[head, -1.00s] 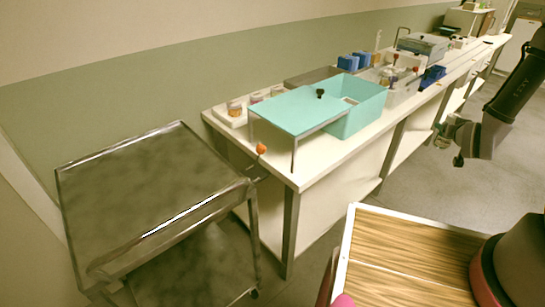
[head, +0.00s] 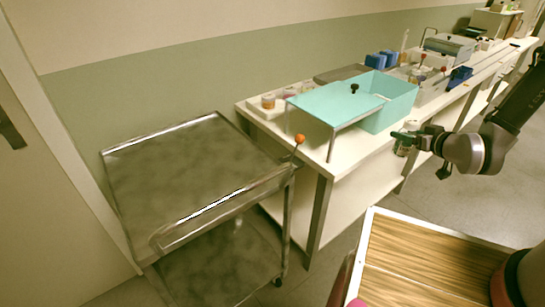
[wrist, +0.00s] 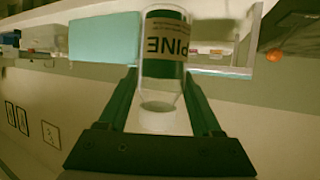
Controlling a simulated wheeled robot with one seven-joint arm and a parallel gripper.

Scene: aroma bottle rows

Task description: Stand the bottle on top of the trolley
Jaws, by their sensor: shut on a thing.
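The bottle (wrist: 163,50) is clear, with a white and green label reading PINE, which appears upside down in the wrist view. My gripper (wrist: 162,76) is shut on it, one dark finger on each side. In the head view my gripper (head: 408,136) holds the bottle (head: 402,148) in the air in front of the bench, small and partly hidden by the fingers. The trolley (head: 185,165) stands at the left with a bare metal top and a lower shelf. My gripper is well to the right of it.
A long white bench (head: 345,155) runs along the wall beside the trolley. An orange knob (head: 300,138) stands at the trolley's right corner. A door (head: 45,200) is at far left.

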